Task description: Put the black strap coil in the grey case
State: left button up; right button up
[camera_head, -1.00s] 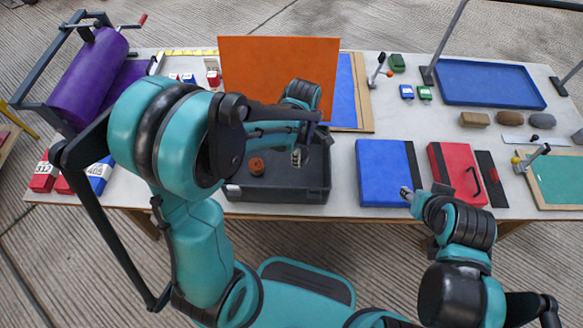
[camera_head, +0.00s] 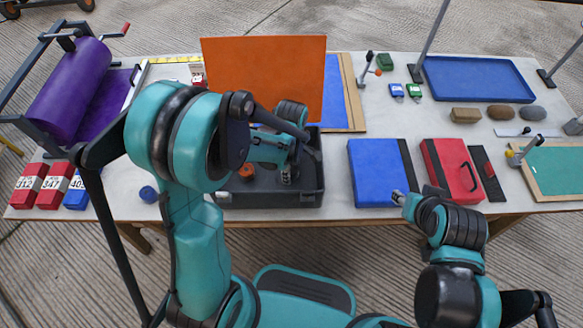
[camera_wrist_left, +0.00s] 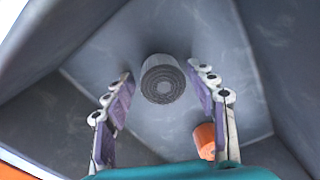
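The grey case (camera_head: 300,199) stands open at the table's front edge, under my left arm. My left gripper (camera_head: 287,174) reaches down into it, partly hidden by my arm. In the left wrist view the left gripper's fingers (camera_wrist_left: 164,108) are spread. The black strap coil (camera_wrist_left: 163,80), a dark cylinder with ringed end, shows between them with gaps on both sides. It lies within the case's walls; whether it touches the floor I cannot tell. An orange cylinder (camera_wrist_left: 205,140) is in the case beside the right finger. My right gripper (camera_head: 399,198) is by the blue case's front corner.
An orange panel (camera_head: 265,75) stands upright behind the case. A blue case (camera_head: 377,172) and a red case (camera_head: 450,170) lie to the right.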

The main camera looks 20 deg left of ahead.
pick_arm(q)
notch_tip(320, 180, up, 11)
jog(key=p, duration=0.5)
jog(key=s+a+r+m+t, duration=0.2)
jog(key=s+r+m, duration=0.3)
jog(key=m, duration=0.3)
jog(key=s+a+r+m+t, duration=0.2)
jog(key=s+r+m+t, duration=0.3)
jog(key=m, duration=0.3)
jog(key=shift+s+a+r+m, duration=0.25)
jog(key=shift+a+r+m, duration=0.05)
jog(key=shift+r+m, duration=0.15)
